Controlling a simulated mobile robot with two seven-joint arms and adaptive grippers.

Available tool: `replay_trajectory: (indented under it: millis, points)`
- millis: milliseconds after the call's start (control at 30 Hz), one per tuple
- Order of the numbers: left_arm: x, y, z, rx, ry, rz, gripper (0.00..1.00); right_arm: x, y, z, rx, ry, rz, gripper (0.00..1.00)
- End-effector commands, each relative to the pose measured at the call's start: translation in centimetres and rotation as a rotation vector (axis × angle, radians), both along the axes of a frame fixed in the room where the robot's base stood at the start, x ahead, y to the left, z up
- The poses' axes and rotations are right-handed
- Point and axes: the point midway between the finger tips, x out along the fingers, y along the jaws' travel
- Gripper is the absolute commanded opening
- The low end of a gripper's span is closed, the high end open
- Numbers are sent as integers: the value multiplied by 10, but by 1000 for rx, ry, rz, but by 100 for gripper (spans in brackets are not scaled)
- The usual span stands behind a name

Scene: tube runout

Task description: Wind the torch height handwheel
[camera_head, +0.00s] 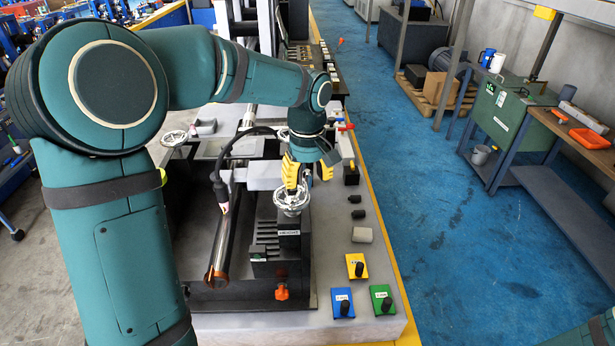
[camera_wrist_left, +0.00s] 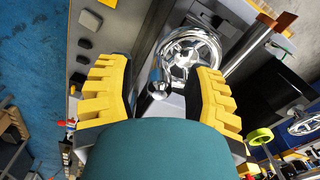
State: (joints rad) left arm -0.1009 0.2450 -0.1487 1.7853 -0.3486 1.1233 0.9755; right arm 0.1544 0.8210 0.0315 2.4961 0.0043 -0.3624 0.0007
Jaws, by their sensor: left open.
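The chrome torch height handwheel (camera_head: 291,199) sits on top of a dark block with a white label on its front. My left gripper (camera_head: 307,172), with yellow fingers, is just behind and above the wheel. In the left wrist view the fingers are open and apart (camera_wrist_left: 160,95). The spoked handwheel (camera_wrist_left: 193,56) shows between and beyond them, with its round crank knob (camera_wrist_left: 158,84) nearer the camera, in the gap. Nothing is gripped, and I cannot tell whether a finger touches the rim. My right gripper is out of view.
The torch (camera_head: 221,192) with its black cable hangs left of the wheel, over a long tube (camera_head: 219,240). Another handwheel (camera_head: 174,138) stands at the back left. Blue (camera_head: 342,302), green (camera_head: 382,299) and yellow (camera_head: 356,265) switch boxes sit at the front right.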

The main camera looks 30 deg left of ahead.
Motion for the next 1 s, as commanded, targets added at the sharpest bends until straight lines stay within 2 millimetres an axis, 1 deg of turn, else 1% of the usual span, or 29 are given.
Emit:
replay_trajectory:
  millis: [500, 600, 733, 1000]
  points:
    - [1, 0, 47, 0, -4, -1, 52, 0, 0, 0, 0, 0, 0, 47]
    - [0, 0, 54, -1, -2, -1, 52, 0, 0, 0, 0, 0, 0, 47]
    - [0, 0, 58, -1, -2, -1, 52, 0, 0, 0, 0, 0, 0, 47]
    - [0, 0, 58, -1, -1, 0, 52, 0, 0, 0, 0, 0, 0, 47]
